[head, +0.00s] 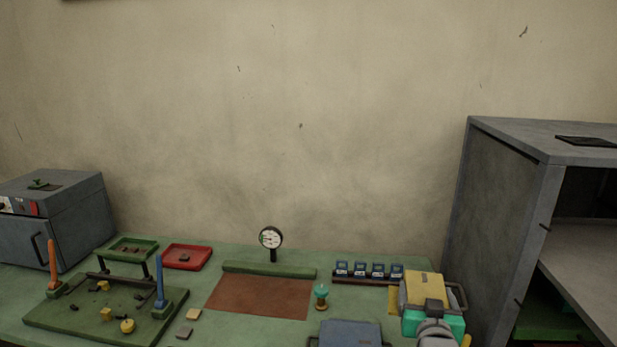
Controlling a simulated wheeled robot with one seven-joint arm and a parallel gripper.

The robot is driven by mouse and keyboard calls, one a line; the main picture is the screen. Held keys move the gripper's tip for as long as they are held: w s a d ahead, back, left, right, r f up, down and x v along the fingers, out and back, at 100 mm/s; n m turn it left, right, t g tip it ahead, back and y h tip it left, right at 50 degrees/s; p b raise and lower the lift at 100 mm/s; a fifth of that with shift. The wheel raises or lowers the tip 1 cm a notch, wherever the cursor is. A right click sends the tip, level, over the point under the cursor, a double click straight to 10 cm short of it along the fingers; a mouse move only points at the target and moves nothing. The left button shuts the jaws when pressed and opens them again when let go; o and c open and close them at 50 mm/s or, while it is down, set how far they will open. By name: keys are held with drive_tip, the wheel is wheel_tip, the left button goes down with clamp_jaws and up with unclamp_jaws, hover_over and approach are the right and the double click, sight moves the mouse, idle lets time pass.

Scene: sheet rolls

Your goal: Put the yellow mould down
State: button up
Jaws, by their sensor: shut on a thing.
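The yellow mould (423,286) is at the lower right in the head view, a yellow block with grey at its sides. My gripper (434,306) is shut on it from the near side. My wrist hides the mould's lower near part. A yellow patch (393,301) shows on the bench just left of the mould. I cannot tell whether the mould touches the bench.
A row of small blue blocks (359,270) stands behind and left of the mould. A blue-grey box (349,334) and a teal-topped knob (321,293) are to the left. A tall grey shelf unit (503,220) rises on the right. A brown mat (258,296) lies bare mid-bench.

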drive_tip(key=s+a+f+n+y, duration=0.1)
drive_tip(key=a+f+n+y, duration=0.15)
drive_tip(key=a, duration=0.35)
drive_tip(key=s+a+f+n+y, duration=0.1)
drive_tip(key=s+a+f+y, duration=0.15)
drive_tip(key=a, duration=0.35)
wheel_tip(320, 180, down, 9)
drive_tip(key=b, duration=1)
drive_tip(key=s, duration=0.1)
drive_tip(key=s+r, duration=0.2)
drive_tip(key=shift+s+a+m+t+h, duration=0.15)
drive_tip(key=shift+s+m+t+h, duration=0.1)
drive_tip(key=shift+t+h, duration=0.15)
drive_tip(key=shift+a, duration=0.1)
